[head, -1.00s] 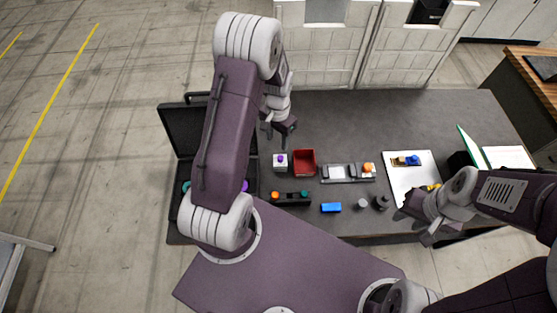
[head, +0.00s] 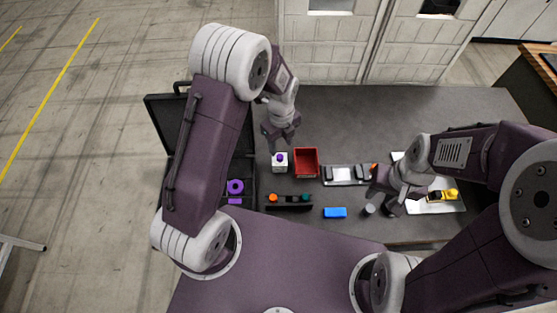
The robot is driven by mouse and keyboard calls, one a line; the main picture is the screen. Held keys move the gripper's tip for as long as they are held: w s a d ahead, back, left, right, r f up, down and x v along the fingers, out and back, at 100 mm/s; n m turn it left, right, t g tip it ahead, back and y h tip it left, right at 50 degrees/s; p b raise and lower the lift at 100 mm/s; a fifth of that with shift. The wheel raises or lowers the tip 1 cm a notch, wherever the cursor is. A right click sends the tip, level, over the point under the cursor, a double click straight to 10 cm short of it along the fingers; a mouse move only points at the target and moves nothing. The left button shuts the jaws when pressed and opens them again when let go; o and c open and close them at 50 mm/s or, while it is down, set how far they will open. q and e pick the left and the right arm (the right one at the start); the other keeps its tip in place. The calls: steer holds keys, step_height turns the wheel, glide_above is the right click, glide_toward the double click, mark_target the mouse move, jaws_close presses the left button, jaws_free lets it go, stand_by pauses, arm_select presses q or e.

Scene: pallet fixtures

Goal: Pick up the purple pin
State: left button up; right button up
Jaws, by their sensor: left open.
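The purple pin (head: 280,156) stands in a small white block (head: 280,167) on the dark table, left of the red bin. Only its purple top shows. My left gripper (head: 275,146) is open, pointing down just behind and above the pin, very near it in the picture; I cannot tell whether they touch. My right gripper (head: 377,194) hangs over the right half of the table, beside a small grey cylinder (head: 369,209). Its fingers are too small to tell open from shut.
A red bin (head: 306,150) stands right of the white block. A black rack with orange and teal pins (head: 288,207), a blue block (head: 335,213) and a grey fixture (head: 347,174) lie nearby. An open black case (head: 164,124) is at left. The table's back is clear.

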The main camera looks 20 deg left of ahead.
mark_target(280, 156)
arm_select(q)
steer(key=shift+a+f, duration=0.1)
steer(key=shift+f, duration=0.55)
steer(key=shift+w+f, duration=0.3)
steer(key=shift+f, duration=0.15)
steer(key=f, duration=0.1)
steer(key=f+p, duration=0.1)
steer(key=f, duration=0.1)
steer(key=f+p, duration=0.1)
steer(key=shift+s+f, duration=0.25)
steer(key=shift+w+f, duration=0.1)
steer(key=shift+f, duration=0.2)
steer(key=shift+r, duration=0.1)
jaws_close()
